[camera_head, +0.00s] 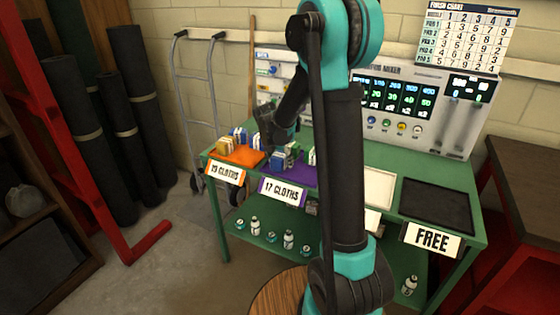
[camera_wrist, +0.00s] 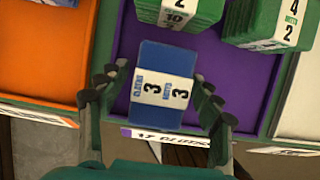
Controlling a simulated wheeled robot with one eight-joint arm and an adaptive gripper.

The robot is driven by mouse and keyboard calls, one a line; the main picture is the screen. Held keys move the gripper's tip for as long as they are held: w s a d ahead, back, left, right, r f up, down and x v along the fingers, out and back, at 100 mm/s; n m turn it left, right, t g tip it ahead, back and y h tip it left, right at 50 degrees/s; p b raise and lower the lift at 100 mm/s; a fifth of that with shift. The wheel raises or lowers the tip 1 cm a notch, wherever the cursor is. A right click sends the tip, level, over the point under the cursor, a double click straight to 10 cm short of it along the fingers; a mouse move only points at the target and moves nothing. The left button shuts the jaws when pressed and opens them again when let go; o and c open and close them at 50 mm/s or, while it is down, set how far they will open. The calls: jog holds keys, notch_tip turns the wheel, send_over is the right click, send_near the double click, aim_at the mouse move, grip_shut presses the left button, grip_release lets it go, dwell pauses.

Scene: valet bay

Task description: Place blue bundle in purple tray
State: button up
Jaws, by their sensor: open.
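A blue bundle (camera_wrist: 167,58) with a white band marked 3 lies in the purple tray (camera_wrist: 225,66), near its front in the wrist view. My gripper (camera_wrist: 154,78) is open, with its fingers on either side of the bundle and visible gaps beside it. In the head view the blue bundle (camera_head: 279,161) shows in the purple tray (camera_head: 300,178), below my gripper, whose fingertips are partly hidden. Green bundles (camera_wrist: 265,20) stand farther back in the same tray. The purple tray's label reads 17 cloths.
The orange tray (camera_head: 245,156), labelled 19 cloths, is on the left and holds several bundles. A white tray (camera_head: 379,188) is to the right, then a dark tray (camera_head: 437,205) labelled FREE, which is empty. A mixer machine (camera_head: 420,105) stands behind.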

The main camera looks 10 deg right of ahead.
jog(key=v, duration=1.1)
jog(key=s+d+f+m+y, duration=0.1)
jog(key=s+d+f+m, duration=0.1)
jog(key=s+m, duration=0.7)
jog(key=s+d+f+m+y, duration=0.1)
jog(key=s+d+f+m, duration=0.1)
jog(key=s+f+m, duration=0.3)
jog(key=s+d+f+m, duration=0.2)
jog(key=s+f+m, duration=0.2)
jog(key=s+m, duration=0.9)
jog(key=shift+d+m+y, duration=0.3)
jog(key=shift+m+y, duration=0.1)
jog(key=shift+m, duration=0.5)
jog(key=shift+f, duration=0.1)
